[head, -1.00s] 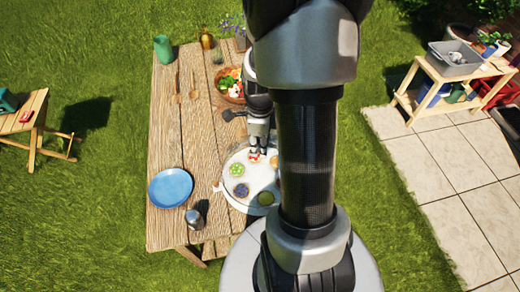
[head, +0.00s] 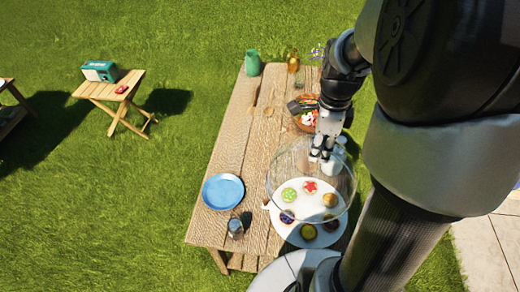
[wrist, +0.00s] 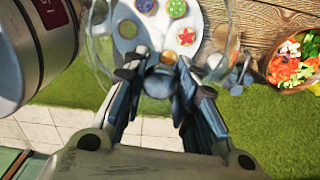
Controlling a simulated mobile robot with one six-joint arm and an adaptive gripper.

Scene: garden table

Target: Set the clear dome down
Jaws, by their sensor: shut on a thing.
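The clear dome (head: 285,165) hangs from my gripper (head: 319,157) in the head view, overlapping the back part of the white round platter (head: 310,238). My gripper is shut on the dome's top, and in the wrist view my gripper (wrist: 160,62) has its fingers around the knob. Several small round treats sit on the platter, among them a green one (head: 289,194) and one with a red star (head: 310,187). In the wrist view the platter (wrist: 205,22) shows through the dome. The dome's lower rim is too faint to judge its height exactly.
A blue plate (head: 223,191) and a metal cup (head: 235,228) stand left of the platter on the wooden table (head: 232,150). A salad bowl (wrist: 290,62) lies behind it. A green jug (head: 252,62) and an amber bottle (head: 293,62) stand at the far end.

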